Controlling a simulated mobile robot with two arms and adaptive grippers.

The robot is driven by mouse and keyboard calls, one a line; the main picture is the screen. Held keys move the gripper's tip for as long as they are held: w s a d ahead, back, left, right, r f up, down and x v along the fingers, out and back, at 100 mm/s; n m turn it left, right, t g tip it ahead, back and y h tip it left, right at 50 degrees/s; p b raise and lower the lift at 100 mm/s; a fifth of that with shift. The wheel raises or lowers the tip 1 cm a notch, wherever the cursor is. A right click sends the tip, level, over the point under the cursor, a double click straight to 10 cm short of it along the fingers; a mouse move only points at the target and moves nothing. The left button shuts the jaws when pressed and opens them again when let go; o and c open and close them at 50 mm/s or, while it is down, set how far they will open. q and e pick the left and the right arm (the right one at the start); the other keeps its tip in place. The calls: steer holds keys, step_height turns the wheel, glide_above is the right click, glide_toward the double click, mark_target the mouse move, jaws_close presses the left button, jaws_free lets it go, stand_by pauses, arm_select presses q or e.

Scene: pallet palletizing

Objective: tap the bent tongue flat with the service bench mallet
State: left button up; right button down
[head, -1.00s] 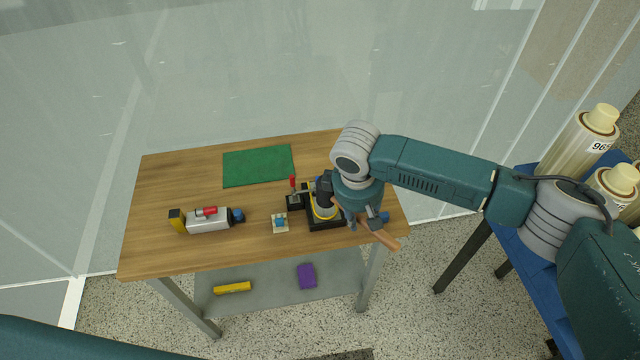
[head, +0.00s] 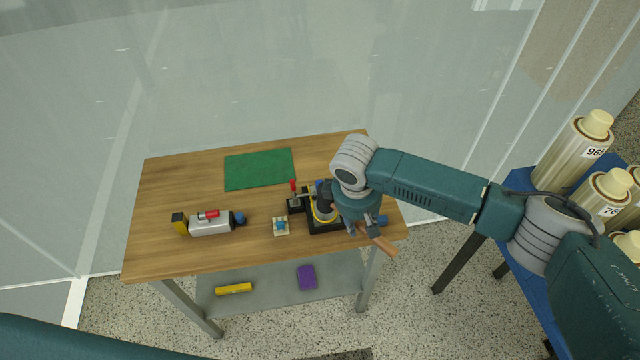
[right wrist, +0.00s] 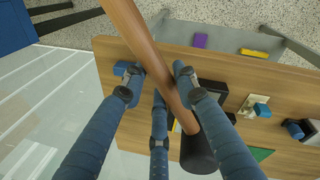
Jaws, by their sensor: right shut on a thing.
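My right gripper (head: 368,222) is over the right end of the wooden bench (head: 165,250). In the right wrist view its blue fingers (right wrist: 158,85) are closed around the mallet's wooden handle (right wrist: 140,40). The mallet's black head (right wrist: 200,152) points towards the back of the bench. In the head view the handle end (head: 385,246) sticks out past the fingers towards the front. A black fixture with a yellow ring (head: 324,213) sits just left of the gripper, partly hidden by it. I cannot make out the bent tongue or whether the mallet touches anything. My left gripper is out of view.
Yellow (head: 233,288) and purple (head: 306,277) items lie on the lower shelf. Canisters (head: 575,155) stand at right.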

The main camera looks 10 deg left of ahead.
steer(key=shift+r, duration=0.5)
steer(key=shift+f, duration=0.1)
steer(key=x, duration=0.1)
steer(key=b+x, duration=0.1)
steer(key=x, duration=0.2)
steer(key=shift+s+a+f+b, duration=0.15)
steer(key=shift+s+a+b, duration=0.15)
steer(key=shift+s+b, duration=0.1)
steer(key=shift+w+r+p, duration=0.15)
steer(key=shift+r+p, duration=0.55)
steer(key=shift+p, duration=0.15)
steer(key=p+v, duration=0.2)
steer(key=p, duration=0.1)
steer(key=shift+w+d+r, duration=0.15)
steer(key=shift+r, duration=0.35)
steer(key=shift+f, duration=0.1)
